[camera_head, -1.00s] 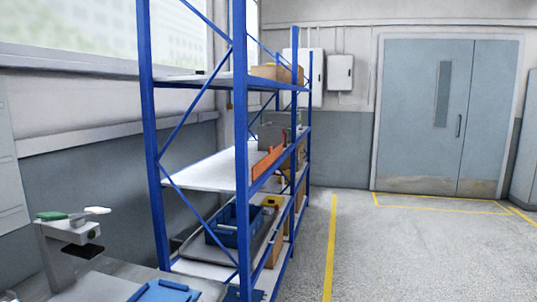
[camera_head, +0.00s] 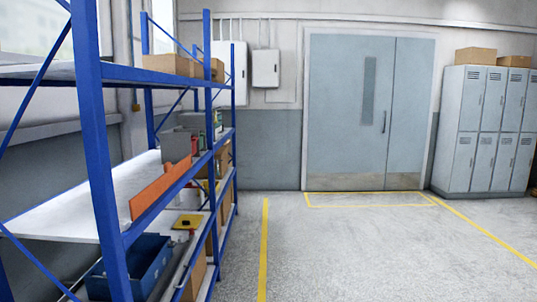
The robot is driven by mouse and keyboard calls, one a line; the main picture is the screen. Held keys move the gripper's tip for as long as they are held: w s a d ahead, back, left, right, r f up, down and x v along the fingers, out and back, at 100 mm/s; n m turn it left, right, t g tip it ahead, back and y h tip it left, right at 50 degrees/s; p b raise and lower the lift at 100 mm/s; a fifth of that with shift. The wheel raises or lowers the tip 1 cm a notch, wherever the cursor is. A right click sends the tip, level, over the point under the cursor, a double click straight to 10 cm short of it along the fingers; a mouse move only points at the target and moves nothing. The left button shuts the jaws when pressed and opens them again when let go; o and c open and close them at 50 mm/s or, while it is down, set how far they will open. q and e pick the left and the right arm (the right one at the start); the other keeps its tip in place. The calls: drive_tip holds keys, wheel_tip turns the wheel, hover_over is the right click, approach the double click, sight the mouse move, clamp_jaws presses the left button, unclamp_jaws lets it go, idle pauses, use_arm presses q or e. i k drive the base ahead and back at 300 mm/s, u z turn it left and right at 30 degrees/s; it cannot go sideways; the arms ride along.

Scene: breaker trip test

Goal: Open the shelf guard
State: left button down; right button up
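A blue-framed shelf rack (camera_head: 98,150) stands at the left of the head view. An orange panel (camera_head: 160,190), which looks like the shelf guard, stands upright along the front edge of the white middle shelf (camera_head: 70,205). Whether it is latched or hinged cannot be told from here. A grey box-like object (camera_head: 177,146) stands on the same shelf behind the panel's far end. Neither of my grippers is in view.
A blue bin (camera_head: 150,262) and a yellow item (camera_head: 188,221) are on the lower shelf. Cardboard boxes (camera_head: 168,63) lie on top. Grey double doors (camera_head: 365,110) and lockers (camera_head: 490,130) stand at the back. The floor (camera_head: 350,250) right of the rack is clear.

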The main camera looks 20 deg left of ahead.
sight(139, 203)
drive_tip(key=i, duration=1.9)
drive_tip(key=u, duration=0.65)
